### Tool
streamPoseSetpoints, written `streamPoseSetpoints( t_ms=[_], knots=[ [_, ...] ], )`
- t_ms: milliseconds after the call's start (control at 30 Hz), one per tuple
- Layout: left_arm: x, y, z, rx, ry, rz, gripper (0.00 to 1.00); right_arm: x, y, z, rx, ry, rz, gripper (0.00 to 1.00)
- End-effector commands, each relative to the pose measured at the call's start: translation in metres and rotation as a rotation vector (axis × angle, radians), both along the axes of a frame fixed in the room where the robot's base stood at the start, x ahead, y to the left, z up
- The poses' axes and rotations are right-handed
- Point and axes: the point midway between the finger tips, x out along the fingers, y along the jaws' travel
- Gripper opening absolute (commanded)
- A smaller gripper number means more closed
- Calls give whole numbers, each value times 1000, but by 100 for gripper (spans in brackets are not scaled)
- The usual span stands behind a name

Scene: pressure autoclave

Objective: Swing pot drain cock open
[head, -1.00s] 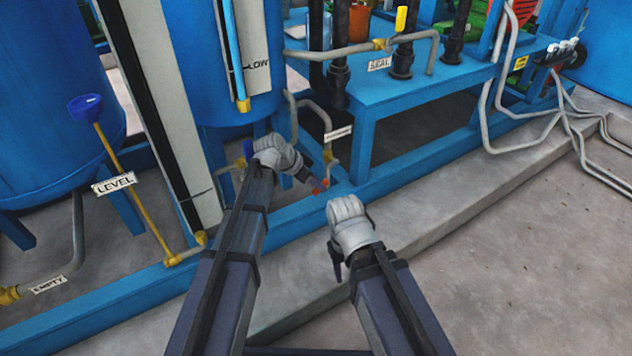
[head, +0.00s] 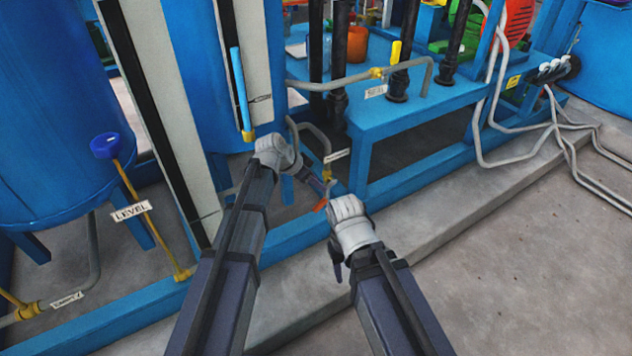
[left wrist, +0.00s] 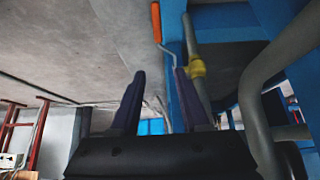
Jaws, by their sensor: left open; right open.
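The drain cock has a yellow body (head: 327,174) on a grey pipe beside a blue frame leg, with a small white tag (head: 337,155) too small to read. Its orange handle end (head: 320,205) sticks out low and near me. In the left wrist view the orange handle (left wrist: 156,22) sits on a thin bent grey rod running toward the yellow body (left wrist: 196,68). My left gripper (head: 316,183) is open right by the cock; the rod shows beyond and between its fingertips (left wrist: 160,78), contact unclear. My right gripper (head: 337,268) is open, lower and nearer, its fingers mostly hidden behind its wrist.
A blue frame rail (head: 290,238) and a concrete kerb (head: 420,222) run below the cock. A blue stand (head: 400,120) with black pipes is behind. A blue-knobbed level rod (head: 118,160) stands left. Open floor (head: 530,260) lies right.

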Motion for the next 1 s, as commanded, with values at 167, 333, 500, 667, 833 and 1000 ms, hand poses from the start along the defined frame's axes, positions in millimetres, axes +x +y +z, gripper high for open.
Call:
streamPoseSetpoints(
  t_ms=[167, 333, 500, 667, 833, 1000],
  knots=[
    [-5, -1, 4, 1, 42, 67, 24, 0, 0, 7, 0, 0, 0, 50],
    [-19, 0, 12, 2, 164, 304, 5, 0, 0, 24, -1, 1, 0, 50],
    [-33, 4, 22, -5, 279, 626, 0, 0, -1, 42, -3, 0, 0, 50],
    [-46, 9, 34, -32, 346, 941, 0, 0, -1, 59, -4, 0, -1, 50],
    [-55, 14, 45, -79, 373, 1222, 0, 0, -1, 72, -6, 1, -1, 50],
    [-59, 18, 52, -124, 375, 1393, 0, 0, -1, 78, -6, 1, -1, 50]
  ],
)
